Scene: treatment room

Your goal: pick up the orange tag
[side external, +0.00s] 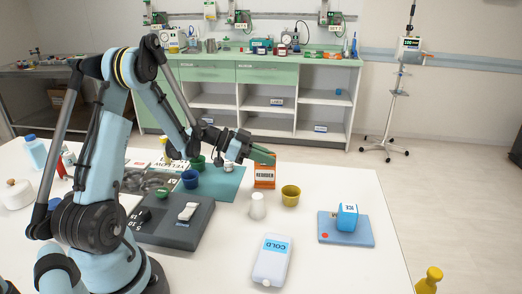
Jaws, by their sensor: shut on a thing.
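The orange tag (264,180) carries a pale label with dark lettering and stands upright at the right edge of the teal mat. My gripper (264,157) reaches in from the left and is shut on the upper part of the orange tag. The fingers hide the tag's top edge. I cannot tell whether the tag's lower edge touches the table.
A yellow cup (290,198) and a white cup (257,206) stand close by. Blue (190,179) and green cups are on the teal mat (222,190). A COLD pack (271,262) lies in front; a blue board (334,238) holds a blue block.

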